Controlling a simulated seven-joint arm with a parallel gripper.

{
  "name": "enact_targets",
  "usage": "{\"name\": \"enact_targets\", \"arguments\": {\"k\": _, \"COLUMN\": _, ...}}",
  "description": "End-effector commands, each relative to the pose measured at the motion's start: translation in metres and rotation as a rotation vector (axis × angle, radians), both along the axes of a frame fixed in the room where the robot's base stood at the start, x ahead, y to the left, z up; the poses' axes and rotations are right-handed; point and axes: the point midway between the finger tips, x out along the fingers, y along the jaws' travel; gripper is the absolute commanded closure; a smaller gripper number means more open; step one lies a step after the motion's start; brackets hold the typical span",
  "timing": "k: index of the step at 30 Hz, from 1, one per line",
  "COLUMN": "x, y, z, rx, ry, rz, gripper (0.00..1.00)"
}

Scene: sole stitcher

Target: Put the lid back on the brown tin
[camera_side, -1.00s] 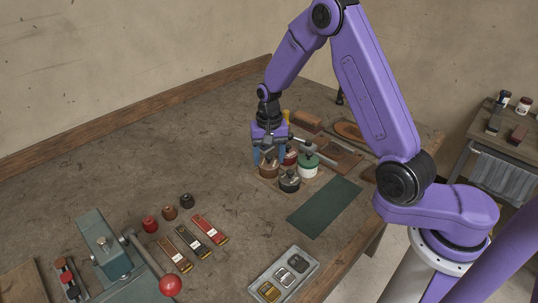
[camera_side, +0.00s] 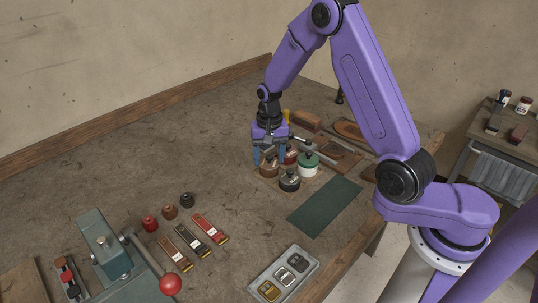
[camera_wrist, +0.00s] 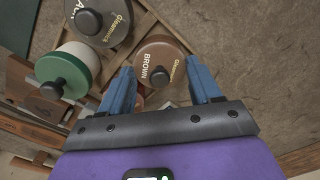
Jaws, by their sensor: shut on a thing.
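The brown tin (camera_side: 268,170) stands in the cluster of tins near the middle of the bench. Its brown round lid, marked BROWN (camera_wrist: 160,52), with a dark knob, shows in the wrist view. My gripper (camera_side: 269,158) points straight down over the brown tin. In the wrist view, my two blue fingers (camera_wrist: 161,72) stand on either side of the brown lid, shut on it by its sides. The tin's body is mostly hidden under the lid in that view. I cannot tell whether the lid sits fully on the rim.
A black tin (camera_side: 289,181), a green-and-white tin (camera_side: 308,164) and a red tin (camera_side: 291,157) stand close beside the brown one. A green mat (camera_side: 325,206) lies in front. A metal tray (camera_side: 283,274) and a press with a red ball handle (camera_side: 170,285) are nearer the front.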

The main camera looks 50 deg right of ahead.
Motion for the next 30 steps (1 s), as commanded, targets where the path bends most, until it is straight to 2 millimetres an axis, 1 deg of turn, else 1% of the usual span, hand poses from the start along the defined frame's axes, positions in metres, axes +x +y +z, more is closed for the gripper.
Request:
{"name": "enact_targets", "arguments": {"k": 12, "x": 0.0001, "y": 0.0003, "z": -0.0003, "rx": 0.0, "ry": 0.0, "rz": 0.0, "gripper": 0.65}}
{"name": "enact_targets", "arguments": {"k": 13, "x": 0.0001, "y": 0.0003, "z": -0.0003, "rx": 0.0, "ry": 0.0, "rz": 0.0, "gripper": 0.27}}
{"name": "enact_targets", "arguments": {"k": 15, "x": 0.0001, "y": 0.0003, "z": -0.0003, "rx": 0.0, "ry": 0.0, "rz": 0.0, "gripper": 0.07}}
{"name": "enact_targets", "arguments": {"k": 21, "x": 0.0001, "y": 0.0003, "z": -0.0003, "rx": 0.0, "ry": 0.0, "rz": 0.0, "gripper": 0.07}}
{"name": "enact_targets", "arguments": {"k": 22, "x": 0.0001, "y": 0.0003, "z": -0.0003, "rx": 0.0, "ry": 0.0, "rz": 0.0, "gripper": 0.01}}
{"name": "enact_targets", "arguments": {"k": 23, "x": 0.0001, "y": 0.0003, "z": -0.0003, "rx": 0.0, "ry": 0.0, "rz": 0.0, "gripper": 0.0}}
{"name": "enact_targets", "arguments": {"k": 30, "x": 0.0002, "y": 0.0002, "z": 0.0005, "rx": -0.001, "ry": -0.001, "rz": 0.0, "gripper": 0.0}}
